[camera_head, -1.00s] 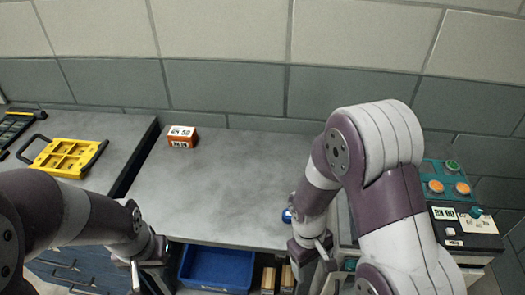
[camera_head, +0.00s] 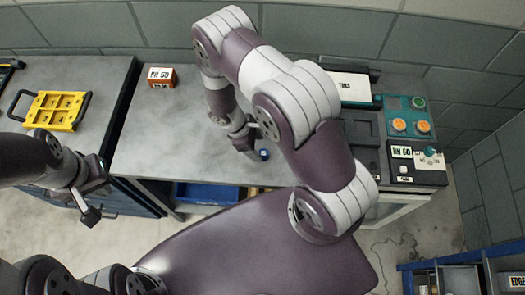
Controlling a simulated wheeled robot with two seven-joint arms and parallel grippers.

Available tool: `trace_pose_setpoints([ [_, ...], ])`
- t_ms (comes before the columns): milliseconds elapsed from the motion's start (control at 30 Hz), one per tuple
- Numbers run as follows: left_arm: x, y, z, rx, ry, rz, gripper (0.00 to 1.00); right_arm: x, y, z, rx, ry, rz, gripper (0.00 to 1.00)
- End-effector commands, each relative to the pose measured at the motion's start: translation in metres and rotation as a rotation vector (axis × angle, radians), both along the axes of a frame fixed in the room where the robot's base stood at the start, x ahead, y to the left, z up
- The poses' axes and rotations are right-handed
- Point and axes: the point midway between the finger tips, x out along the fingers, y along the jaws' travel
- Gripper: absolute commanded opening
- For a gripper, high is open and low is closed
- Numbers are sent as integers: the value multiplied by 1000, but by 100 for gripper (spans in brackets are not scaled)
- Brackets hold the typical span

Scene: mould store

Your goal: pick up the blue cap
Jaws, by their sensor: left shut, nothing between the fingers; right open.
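The blue cap (camera_head: 264,155) is a small round blue piece with a pale mark, near the front edge of the grey worktop (camera_head: 170,135). My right gripper (camera_head: 249,152) is just left of the cap, low over the worktop. It is open and seen from above, with its fingers partly hidden by the wrist; I cannot tell whether it touches the cap. My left gripper (camera_head: 92,214) is shut and empty, out in front of the worktop at the left, far from the cap.
An orange labelled box (camera_head: 162,78) stands at the back left of the worktop. A yellow tray (camera_head: 57,110) lies on the left bench. A control panel with orange buttons (camera_head: 399,125) is at the right. A blue bin (camera_head: 207,193) sits below the worktop. The middle worktop is clear.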

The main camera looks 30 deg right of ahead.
Motion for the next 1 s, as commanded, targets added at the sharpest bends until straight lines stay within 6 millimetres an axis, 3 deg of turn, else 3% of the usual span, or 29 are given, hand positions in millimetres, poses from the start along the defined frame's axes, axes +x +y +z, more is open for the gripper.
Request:
trace_pose_setpoints([
  [167,0,0,22,0,0,0,0,-6,-8,-25,1,5,-1,67],
  [300,0,0,23,0,-1,0,0,-8,-14,-46,0,2,-2,67],
  [533,0,0,22,0,0,0,0,-8,-15,-50,1,0,-2,67],
  [700,0,0,22,0,0,0,0,-8,-14,-50,1,0,-2,12],
  [733,0,0,22,0,0,0,0,-8,-14,-50,1,0,-2,8],
  [1000,0,0,22,0,0,0,0,-8,-14,-49,1,0,-2,8],
])
